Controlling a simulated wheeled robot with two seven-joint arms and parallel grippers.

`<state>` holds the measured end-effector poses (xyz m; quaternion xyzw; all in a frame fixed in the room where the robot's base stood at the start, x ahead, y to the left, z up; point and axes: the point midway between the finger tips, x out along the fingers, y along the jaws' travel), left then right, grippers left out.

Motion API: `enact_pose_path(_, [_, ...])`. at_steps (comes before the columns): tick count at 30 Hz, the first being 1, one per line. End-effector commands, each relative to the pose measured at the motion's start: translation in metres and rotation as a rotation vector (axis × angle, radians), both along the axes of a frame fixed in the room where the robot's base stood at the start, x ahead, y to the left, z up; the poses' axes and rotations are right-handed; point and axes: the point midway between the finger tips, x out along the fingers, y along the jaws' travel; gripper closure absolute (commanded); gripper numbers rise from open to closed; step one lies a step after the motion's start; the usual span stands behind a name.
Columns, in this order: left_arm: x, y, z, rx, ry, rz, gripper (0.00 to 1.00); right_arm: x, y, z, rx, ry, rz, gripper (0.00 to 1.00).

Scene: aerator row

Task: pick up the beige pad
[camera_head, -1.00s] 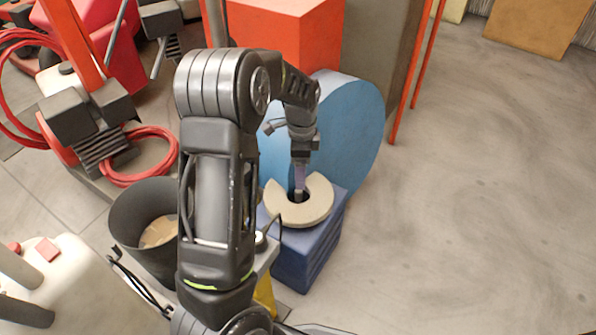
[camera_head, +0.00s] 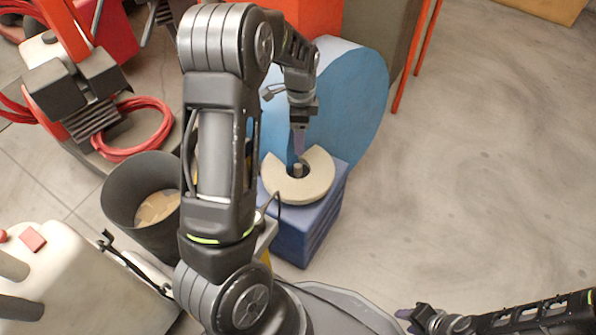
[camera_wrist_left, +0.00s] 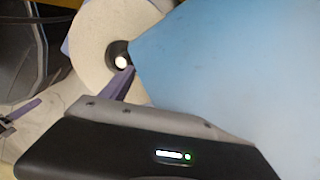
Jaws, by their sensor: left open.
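The beige pad (camera_head: 302,190) is a thick ring with a gap, lying flat on top of a blue box (camera_head: 312,225). My left gripper (camera_head: 299,150) is over the pad's far side, by the hole and gap. In the left wrist view, the pad (camera_wrist_left: 92,45) is at the upper left and my open left gripper (camera_wrist_left: 84,86) has its purple fingers apart, one near the hole. Whether a finger touches the pad is unclear. My right gripper (camera_head: 412,318) is at the bottom edge, far from the pad; its jaws are unclear.
A large blue disc (camera_head: 355,95) stands right behind the pad. A dark bucket (camera_head: 120,200) and a white container (camera_head: 70,265) are to the left, with a coiled red hose (camera_head: 135,150) beyond. The floor to the right (camera_head: 480,150) is clear.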

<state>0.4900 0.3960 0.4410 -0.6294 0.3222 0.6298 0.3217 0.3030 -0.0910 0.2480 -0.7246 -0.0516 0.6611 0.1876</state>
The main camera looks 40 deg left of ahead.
Motion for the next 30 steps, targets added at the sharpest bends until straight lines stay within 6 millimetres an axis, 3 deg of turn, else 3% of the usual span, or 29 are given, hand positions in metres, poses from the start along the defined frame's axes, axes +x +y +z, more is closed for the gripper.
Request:
enact_pose_path(8, [0.0, 0.0, -0.002, 0.0, 0.0, 0.0, 0.3, 0.0, 0.0, -0.001, 0.0, -0.001, 0.0, 0.64])
enact_pose_path(19, [-0.002, 0.003, -0.05, 0.001, 0.001, 0.0, 0.3, 0.005, 0.001, -0.031, -0.002, -0.013, -0.006, 0.64])
enact_pose_path(30, [-0.001, 0.003, -0.051, 0.001, -0.001, 0.0, 0.3, 0.005, 0.001, -0.03, -0.003, -0.014, -0.006, 0.64])
